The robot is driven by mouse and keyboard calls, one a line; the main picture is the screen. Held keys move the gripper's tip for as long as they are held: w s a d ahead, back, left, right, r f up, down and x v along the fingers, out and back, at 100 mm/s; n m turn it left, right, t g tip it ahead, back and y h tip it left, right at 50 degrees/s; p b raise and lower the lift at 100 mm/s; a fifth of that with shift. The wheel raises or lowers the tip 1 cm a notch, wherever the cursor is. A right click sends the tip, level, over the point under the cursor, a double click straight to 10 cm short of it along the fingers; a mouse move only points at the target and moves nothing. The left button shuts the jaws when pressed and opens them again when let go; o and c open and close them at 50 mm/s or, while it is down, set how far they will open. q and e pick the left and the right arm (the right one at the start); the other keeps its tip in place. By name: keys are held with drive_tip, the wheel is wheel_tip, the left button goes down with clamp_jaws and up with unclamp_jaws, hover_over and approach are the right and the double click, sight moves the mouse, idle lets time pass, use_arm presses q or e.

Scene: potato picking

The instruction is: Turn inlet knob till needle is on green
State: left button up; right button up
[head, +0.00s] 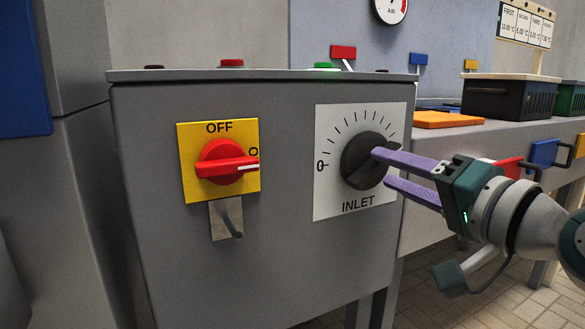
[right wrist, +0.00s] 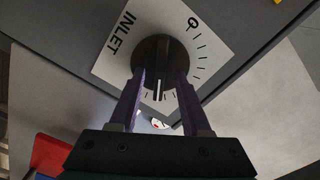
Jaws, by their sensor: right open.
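The black inlet knob (head: 362,161) sits on a white scale plate (head: 332,200) marked INLET on the grey cabinet's front. My right gripper (head: 381,166) has its purple fingers at the knob, one above the other in the head view. In the right wrist view the open fingers (right wrist: 161,76) straddle the knob (right wrist: 156,50); contact cannot be told. A white mark on the knob shows between the fingers there. The AIR gauge (head: 390,8) is cut off by the top edge of the head view. Its red part shows, but its needle cannot be read. My left gripper is out of view.
A red OFF switch (head: 222,163) on a yellow plate (head: 190,190) is left of the knob, with a metal hasp (head: 226,219) below. Behind at right is a bench with an orange board (head: 446,120) and a black crate (head: 502,97). Coloured levers stand behind the cabinet.

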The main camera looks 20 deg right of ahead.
drive_tip(key=shift+w+a, duration=0.1)
drive_tip(key=shift+w, duration=0.65)
drive_tip(key=shift+c, duration=0.3)
clamp_jaws()
